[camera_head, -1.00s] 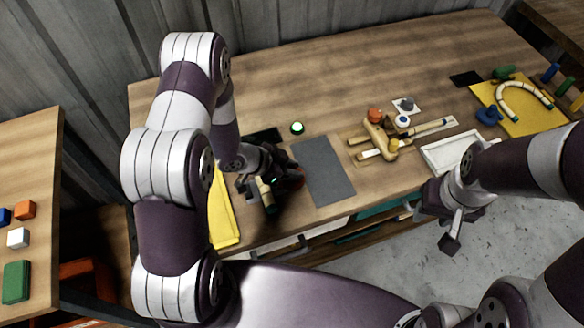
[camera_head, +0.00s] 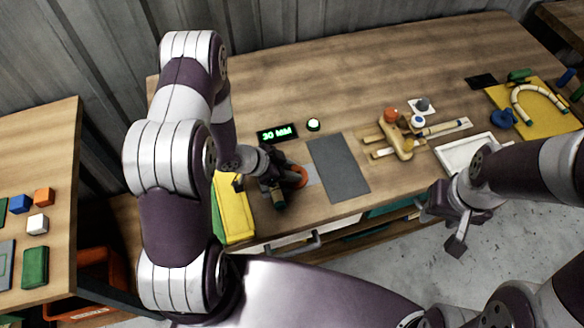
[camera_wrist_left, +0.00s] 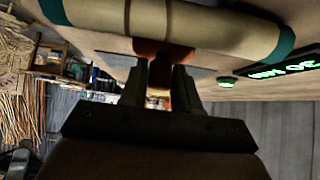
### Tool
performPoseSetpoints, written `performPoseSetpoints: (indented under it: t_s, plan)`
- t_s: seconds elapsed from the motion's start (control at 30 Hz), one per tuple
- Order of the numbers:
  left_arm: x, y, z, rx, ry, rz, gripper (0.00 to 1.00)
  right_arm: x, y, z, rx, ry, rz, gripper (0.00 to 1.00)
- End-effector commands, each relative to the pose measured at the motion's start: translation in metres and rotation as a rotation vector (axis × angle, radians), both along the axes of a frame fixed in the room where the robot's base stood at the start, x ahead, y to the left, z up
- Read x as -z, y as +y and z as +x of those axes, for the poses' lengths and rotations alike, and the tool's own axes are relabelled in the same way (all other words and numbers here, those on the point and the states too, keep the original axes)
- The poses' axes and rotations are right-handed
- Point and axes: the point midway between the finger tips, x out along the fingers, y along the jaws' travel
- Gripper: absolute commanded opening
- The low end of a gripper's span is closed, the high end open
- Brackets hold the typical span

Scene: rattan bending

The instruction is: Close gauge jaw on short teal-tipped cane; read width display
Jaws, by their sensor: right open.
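The short cane (camera_wrist_left: 170,22) is pale with teal ends and lies across the top of the left wrist view. In the head view, mostly its teal tip (camera_head: 279,199) shows beside my left gripper (camera_head: 284,184). The orange gauge jaw (camera_head: 299,177) sits by the cane; in the wrist view its orange part (camera_wrist_left: 165,48) appears against the cane's side. My left gripper's fingers (camera_wrist_left: 160,78) are around that orange part, seemingly closed on it. The width display (camera_head: 277,133) is lit green and reads 30 MM. My right gripper (camera_head: 452,220) is open and empty, off the table's front edge.
A round green-lit button (camera_head: 313,124) stands right of the display. A grey mat (camera_head: 338,167) lies right of the gauge, a yellow tray (camera_head: 232,210) left. A wooden jig (camera_head: 398,140), white tray (camera_head: 463,158) and yellow board (camera_head: 548,119) are further right. The table's back is clear.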

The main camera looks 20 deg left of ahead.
Motion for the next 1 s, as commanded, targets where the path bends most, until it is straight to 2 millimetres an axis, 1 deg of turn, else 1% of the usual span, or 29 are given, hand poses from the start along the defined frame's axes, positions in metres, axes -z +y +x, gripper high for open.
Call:
performPoseSetpoints:
  t_s: [0.03,0.07,0.3,0.4,0.47,0.7,0.8,0.9,1.0]
  plan:
    - [0.001,0.0,0.0,0.0,0.001,-0.001,0.49,0.0,0.0,0.0,0.0,0.0,0.0,0.43]
    - [0.001,0.0,0.0,0.0,0.001,-0.001,0.52,0.0,0.0,0.0,0.0,0.0,0.0,0.43]
    - [0.0,0.0,0.0,0.001,-0.001,-0.002,0.52,0.0,0.0,0.0,0.0,0.0,0.0,0.43]
    - [-0.005,0.004,-0.002,-0.002,-0.002,-0.001,0.52,0.001,0.0,0.0,0.0,0.0,0.0,0.43]
    - [-0.012,0.011,-0.005,-0.004,-0.003,-0.001,0.52,0.002,0.0,0.0,0.0,0.0,0.0,0.43]
    - [-0.059,0.05,-0.032,-0.006,-0.004,-0.001,0.52,0.002,0.0,0.0,0.0,0.0,0.0,0.43]
    - [-0.074,0.063,-0.041,-0.004,-0.002,-0.001,0.52,0.0,0.0,0.0,0.0,0.0,0.0,0.43]
    - [-0.085,0.071,-0.047,-0.003,-0.002,-0.002,0.52,-0.001,0.0,0.0,0.0,0.0,0.0,0.43]
    - [-0.089,0.075,-0.05,0.0,-0.001,-0.002,0.52,-0.002,0.0,0.0,0.0,0.0,0.0,0.43]
